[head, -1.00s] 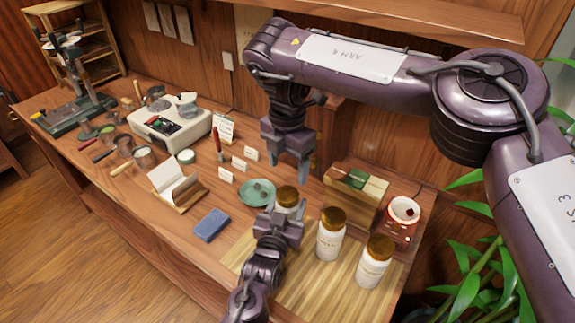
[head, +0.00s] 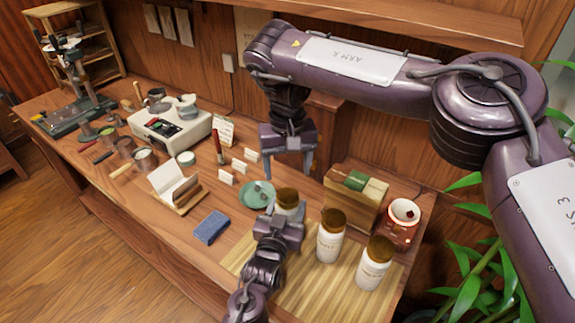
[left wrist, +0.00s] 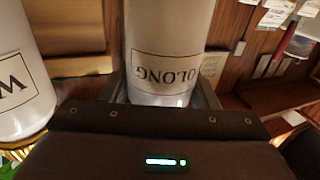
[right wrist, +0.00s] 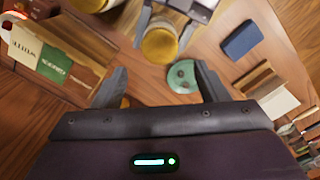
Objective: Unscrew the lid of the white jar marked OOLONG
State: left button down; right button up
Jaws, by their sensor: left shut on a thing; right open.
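The white OOLONG jar (left wrist: 166,45) stands between the fingers of my left gripper (head: 284,215), which is shut on its body. Its label reads upside down in the left wrist view. Its gold-brown lid (head: 287,195) is on top and is also seen from above in the right wrist view (right wrist: 160,45). My right gripper (head: 290,168) is open and empty, pointing down, above and behind the jar. In the right wrist view its fingers (right wrist: 160,88) are apart, with the lid beyond them. Most of the jar body is hidden by my left gripper in the head view.
Two more white jars with gold-brown lids (head: 331,240) (head: 374,265) stand to the right on a bamboo mat (head: 310,290). A green dish (head: 250,199) lies just left of the jar. A wooden box (head: 350,212) and red-white pot (head: 403,216) stand behind right. A blue block (head: 211,227) lies left.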

aim_at(288, 196)
jog(key=m, duration=0.4)
jog(key=shift+m, duration=0.3)
jog(key=shift+f, duration=4)
jog(key=shift+c, duration=0.4)
